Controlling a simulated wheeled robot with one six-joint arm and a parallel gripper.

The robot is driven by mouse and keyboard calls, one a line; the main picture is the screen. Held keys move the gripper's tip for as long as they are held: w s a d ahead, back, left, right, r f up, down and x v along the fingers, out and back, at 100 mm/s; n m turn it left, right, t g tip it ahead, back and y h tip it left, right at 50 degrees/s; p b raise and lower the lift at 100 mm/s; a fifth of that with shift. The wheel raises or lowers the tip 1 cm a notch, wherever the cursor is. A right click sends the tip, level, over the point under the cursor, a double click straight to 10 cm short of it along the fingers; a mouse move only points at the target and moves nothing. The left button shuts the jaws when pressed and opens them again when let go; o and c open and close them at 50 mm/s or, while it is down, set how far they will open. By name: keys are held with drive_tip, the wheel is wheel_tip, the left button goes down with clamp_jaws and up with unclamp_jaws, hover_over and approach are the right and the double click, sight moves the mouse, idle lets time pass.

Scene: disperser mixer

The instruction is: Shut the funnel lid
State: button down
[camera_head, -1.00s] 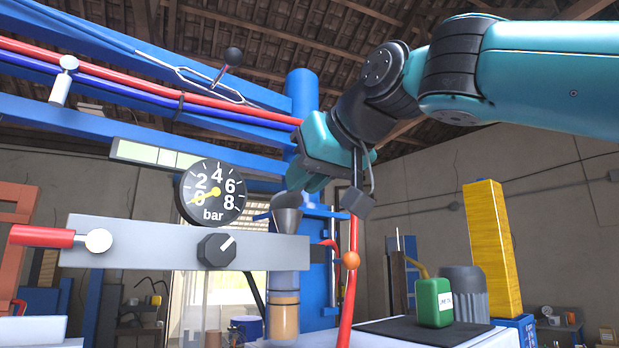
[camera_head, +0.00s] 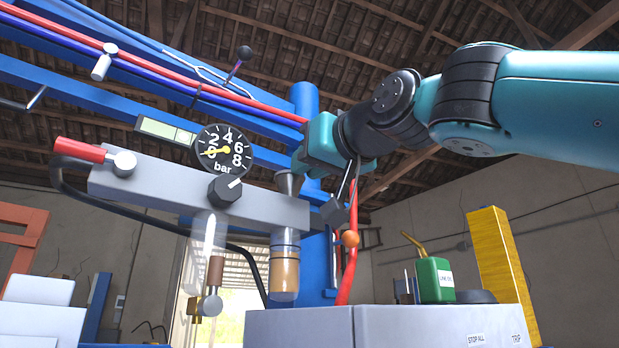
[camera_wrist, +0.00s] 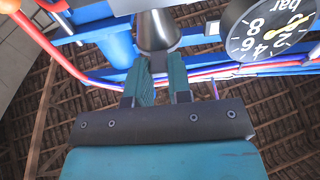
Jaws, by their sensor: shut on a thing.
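The grey metal funnel (camera_head: 289,184) stands on the right end of the grey manifold bar in the head view. In the wrist view the funnel (camera_wrist: 158,30) is a shiny cone just beyond my fingertips. My gripper (camera_head: 299,163) is at the funnel's top in the head view. In the wrist view my gripper (camera_wrist: 160,64) has its two teal fingers close together on a small grey piece at the funnel's rim, apparently part of the funnel lid. The fingers hide most of the lid, so I cannot tell its angle.
The pressure gauge (camera_head: 224,151) and black knob (camera_head: 225,190) are left of the funnel. A red-handled valve (camera_head: 85,151) is farther left. A green canister (camera_head: 435,280) stands at lower right.

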drive_tip(key=c, duration=1)
unclamp_jaws()
drive_tip(key=shift+c, duration=0.2)
drive_tip(key=b+v, duration=0.6)
drive_tip(key=v, duration=1.1)
drive_tip(key=shift+d, duration=0.15)
drive_tip(key=shift+s, duration=0.15)
drive_tip(key=shift+d, duration=0.1)
